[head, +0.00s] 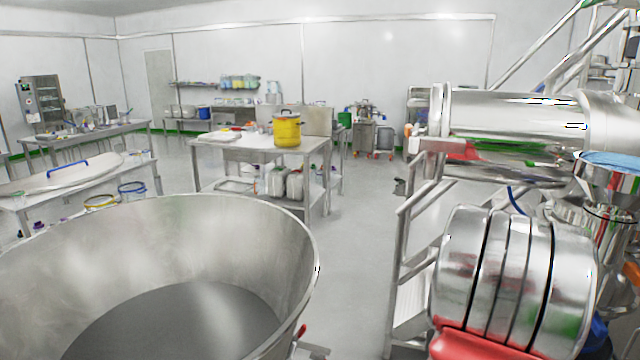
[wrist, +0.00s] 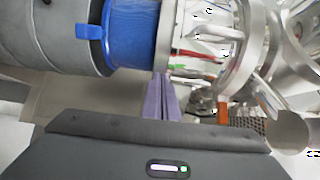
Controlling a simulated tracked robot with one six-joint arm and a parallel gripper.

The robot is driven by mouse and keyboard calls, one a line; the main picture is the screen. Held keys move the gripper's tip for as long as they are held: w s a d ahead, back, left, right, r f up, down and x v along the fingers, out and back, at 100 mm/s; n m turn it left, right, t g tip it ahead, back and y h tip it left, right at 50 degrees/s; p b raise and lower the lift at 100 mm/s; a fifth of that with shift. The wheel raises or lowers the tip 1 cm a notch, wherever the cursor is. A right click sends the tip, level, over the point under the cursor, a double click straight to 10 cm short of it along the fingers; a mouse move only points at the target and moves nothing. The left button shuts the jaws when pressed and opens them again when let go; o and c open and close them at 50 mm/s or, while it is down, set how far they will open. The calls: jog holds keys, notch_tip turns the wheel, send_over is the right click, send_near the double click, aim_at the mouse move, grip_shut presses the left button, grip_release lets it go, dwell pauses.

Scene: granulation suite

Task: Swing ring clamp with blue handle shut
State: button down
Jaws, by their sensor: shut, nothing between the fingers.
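In the wrist view, a blue sleeve (wrist: 130,34) lies between a dark grey cylinder (wrist: 45,35) and a steel ring (wrist: 166,30). A blue tab (wrist: 89,32) sticks out over the grey cylinder beside the sleeve; it may be the clamp's blue handle, but I cannot tell for sure. Another steel ring (wrist: 246,45) stands to the right. My gripper (wrist: 163,78) is shut and empty. Its purple fingers are together, with their tips just below the joint of the sleeve and the steel ring. I cannot tell whether they touch. My gripper is out of the head view.
In the head view, a large steel bowl (head: 290,235) fills the lower left. Bulky steel machinery (head: 510,115) crowds the right. A steel table with a yellow pot (head: 287,130) stands behind. Clear floor (head: 355,225) lies between bowl and machinery.

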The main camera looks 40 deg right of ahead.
jog(key=shift+w+a, duration=1.75)
jog(key=shift+a, duration=0.1)
jog(key=shift+f, duration=0.1)
